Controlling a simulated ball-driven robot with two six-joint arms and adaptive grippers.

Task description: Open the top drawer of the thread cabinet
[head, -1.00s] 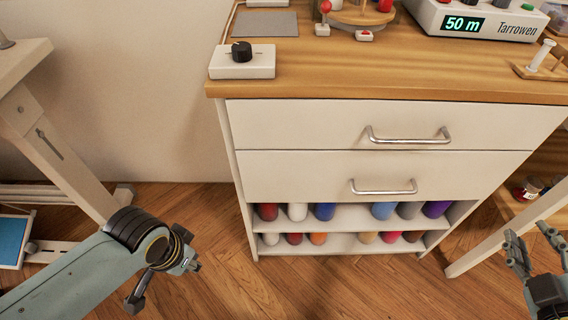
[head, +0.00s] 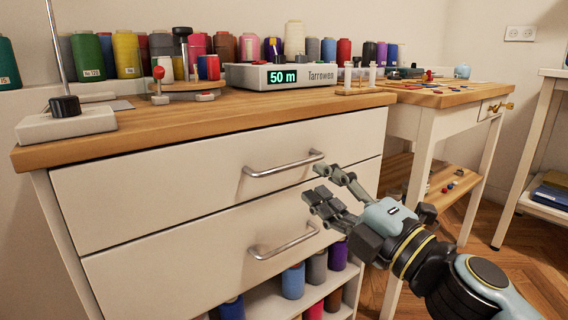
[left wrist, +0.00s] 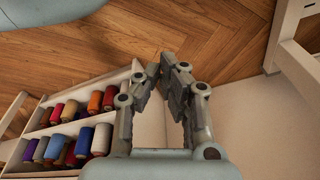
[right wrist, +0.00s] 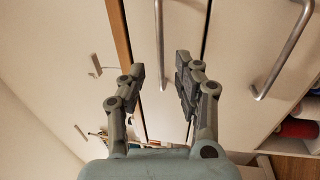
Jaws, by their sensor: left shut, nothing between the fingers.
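The thread cabinet has a white top drawer (head: 150,185) with a silver bar handle (head: 285,168). The drawer front looks flush with the cabinet. My right gripper (head: 322,182) is open, its fingers near the right end of this handle. In the right wrist view my right gripper (right wrist: 159,72) is open, and the top handle (right wrist: 160,30) shows as a thin bar between the fingers. I cannot tell how far ahead it is. My left gripper (left wrist: 158,70) is shut and empty over the floor, seen only in the left wrist view.
The lower drawer has its own handle (head: 285,245), below my right gripper. Thread spools (head: 293,280) fill shelves under it. The wooden top (head: 200,122) carries a meter (head: 280,76). A second table (head: 430,125) stands right of the cabinet.

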